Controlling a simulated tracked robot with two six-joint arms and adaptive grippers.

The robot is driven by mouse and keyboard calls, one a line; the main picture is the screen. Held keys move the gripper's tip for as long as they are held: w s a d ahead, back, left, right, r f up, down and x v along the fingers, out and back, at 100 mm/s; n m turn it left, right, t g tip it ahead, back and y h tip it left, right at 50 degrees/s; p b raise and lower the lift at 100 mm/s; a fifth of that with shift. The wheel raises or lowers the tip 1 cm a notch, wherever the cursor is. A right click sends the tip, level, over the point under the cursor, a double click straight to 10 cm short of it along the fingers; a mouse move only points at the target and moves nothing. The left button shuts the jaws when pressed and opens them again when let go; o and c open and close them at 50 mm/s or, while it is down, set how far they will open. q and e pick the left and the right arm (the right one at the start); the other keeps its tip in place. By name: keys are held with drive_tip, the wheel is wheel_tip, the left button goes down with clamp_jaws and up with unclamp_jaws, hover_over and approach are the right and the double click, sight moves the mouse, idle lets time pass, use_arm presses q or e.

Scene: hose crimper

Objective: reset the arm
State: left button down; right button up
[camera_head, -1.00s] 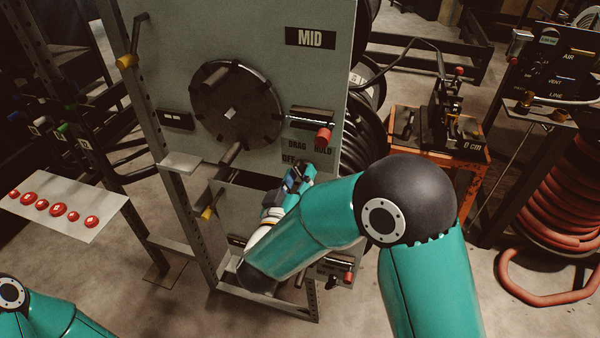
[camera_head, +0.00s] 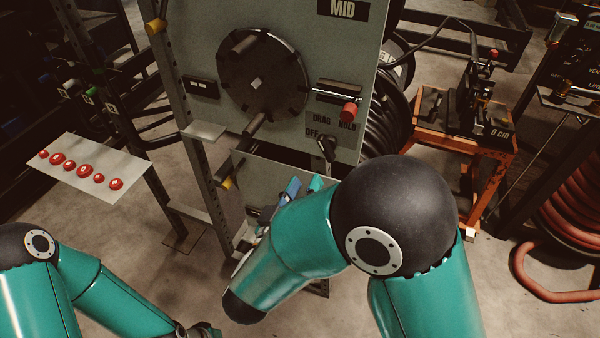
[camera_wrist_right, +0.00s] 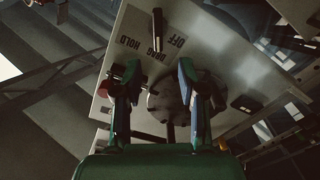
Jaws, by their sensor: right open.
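My right arm reaches in front of the grey panel (camera_head: 205,45). My right gripper (camera_head: 303,187) is partly hidden behind its own forearm, below the panel's OFF label. In the right wrist view its two fingers (camera_wrist_right: 160,80) are spread apart with nothing between them, and the panel is beyond. A black lever (camera_head: 328,147) stands by the DRAG, HOLD and OFF labels, clear of the fingers; it also shows in the wrist view (camera_wrist_right: 157,28). A dark round wheel (camera_head: 262,80) is on the panel. My left forearm shows at the lower left; its gripper is out of view.
A red-tipped handle (camera_head: 349,111) sticks out of the panel. A plate with several red buttons (camera_head: 85,170) stands at left. An orange cart (camera_head: 470,160) with a black device is at right, near a red hose coil (camera_head: 575,215). Floor shows between them.

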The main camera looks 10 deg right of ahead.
wheel_tip(320, 180, down, 22)
drive_tip(key=w+d+r+g+y, duration=0.1)
drive_tip(key=w+d+g+y, duration=0.15)
drive_tip(key=g+y, duration=0.4)
drive_tip(key=s+f+g+y, duration=0.3)
drive_tip(key=s+f, duration=0.3)
drive_tip(key=s, duration=0.3)
drive_tip(key=s+f+m+g+y+p, duration=0.1)
drive_tip(key=s+f+g+y, duration=0.3)
drive_tip(key=s+f, duration=0.3)
drive_tip(key=s+g, duration=0.1)
drive_tip(key=s, duration=0.2)
drive_tip(key=shift+s, duration=0.25)
drive_tip(key=shift+d+y, duration=0.1)
drive_tip(key=shift+y, duration=0.15)
